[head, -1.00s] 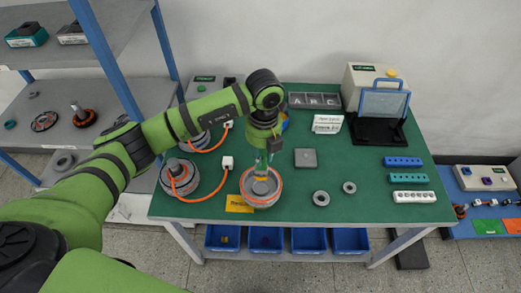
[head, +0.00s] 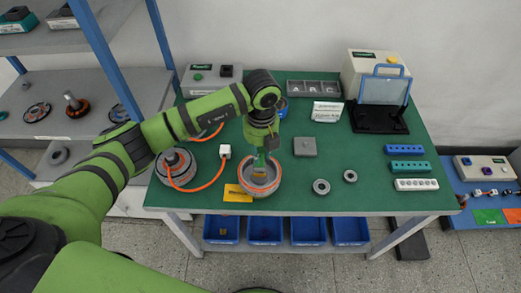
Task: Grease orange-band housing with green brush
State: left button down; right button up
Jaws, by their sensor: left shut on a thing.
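The orange-band housing (head: 248,190) is a grey round cup with an orange ring near its rim. It stands on the green table at the front middle. My left gripper (head: 263,152) points down over it and is shut on the green brush (head: 259,165). The brush's pale yellowish tip is down inside the housing's opening. I cannot tell whether the bristles touch the inner wall or floor, and the gripper hides the brush's upper part. My right gripper is out of view.
A yellow card (head: 236,193) lies left of the housing. A grey square block (head: 305,146) and two metal rings (head: 321,187) lie right. Blue bins (head: 264,230) sit below the table.

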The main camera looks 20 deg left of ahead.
pick_arm(q)
jog(key=shift+f+b, duration=0.55)
jog(key=shift+f, duration=0.05)
dwell(0.5)
jog(key=shift+r+n+p, duration=0.1)
jog(key=shift+n+p, duration=0.4)
jog(key=shift+n, duration=1.5)
jog(key=m+b, duration=0.2)
jog(key=m, duration=0.2)
jog(key=shift+f, duration=0.2)
jog(key=shift+m+b, duration=1.3)
jog(key=shift+m, duration=0.7)
jog(key=shift+r, duration=0.1)
